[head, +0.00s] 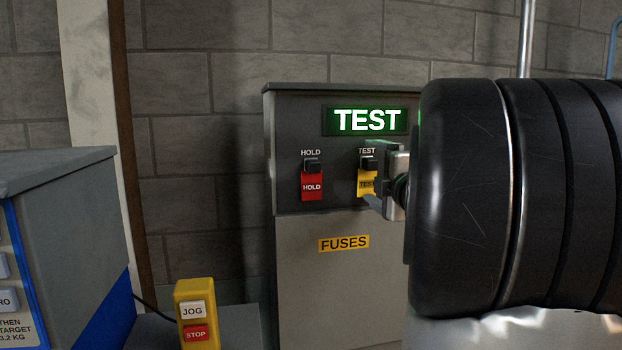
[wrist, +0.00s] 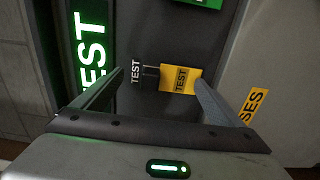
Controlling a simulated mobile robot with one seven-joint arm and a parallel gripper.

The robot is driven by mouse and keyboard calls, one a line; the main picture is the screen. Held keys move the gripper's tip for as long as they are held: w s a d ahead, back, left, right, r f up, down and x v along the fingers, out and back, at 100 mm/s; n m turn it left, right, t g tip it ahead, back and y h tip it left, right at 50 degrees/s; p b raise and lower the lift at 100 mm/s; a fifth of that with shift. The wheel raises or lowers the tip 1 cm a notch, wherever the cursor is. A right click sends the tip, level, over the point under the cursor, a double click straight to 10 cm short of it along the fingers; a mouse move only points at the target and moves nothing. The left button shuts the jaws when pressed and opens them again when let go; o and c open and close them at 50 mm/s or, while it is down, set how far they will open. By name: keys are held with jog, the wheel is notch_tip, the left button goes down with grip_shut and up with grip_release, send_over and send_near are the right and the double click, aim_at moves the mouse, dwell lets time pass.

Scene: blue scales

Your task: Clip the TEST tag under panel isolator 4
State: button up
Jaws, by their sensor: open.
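The yellow TEST tag (head: 366,186) hangs at a black holder (head: 369,163) under a printed TEST label on the grey cabinet front. It also shows in the wrist view (wrist: 180,79), between the fingers and nearer the right one. My gripper (head: 371,178) is open in front of the tag; it also shows in the wrist view (wrist: 160,77). Its fingers and my dark wrist hide the cabinet's right part in the head view. I cannot tell whether a finger touches the tag. No panel isolator marked 4 can be made out.
A red HOLD tag (head: 312,186) hangs left of the TEST tag. A lit green TEST display (head: 366,121) is above, and a FUSES label (head: 343,243) below. A yellow JOG/STOP box (head: 197,313) stands at lower left, beside a grey-blue machine (head: 60,205). A green thing (wrist: 207,3) shows at the wrist view's top.

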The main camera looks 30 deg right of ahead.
jog(key=shift+w+f, duration=0.1)
jog(key=shift+r, duration=0.25)
jog(key=c, duration=2.4)
jog(key=shift+f, duration=0.4)
jog(key=shift+r, duration=0.15)
jog(key=shift+s+a, duration=0.1)
jog(key=shift+s, duration=0.15)
jog(key=shift+s, duration=0.4)
jog(key=shift+v, duration=2.4)
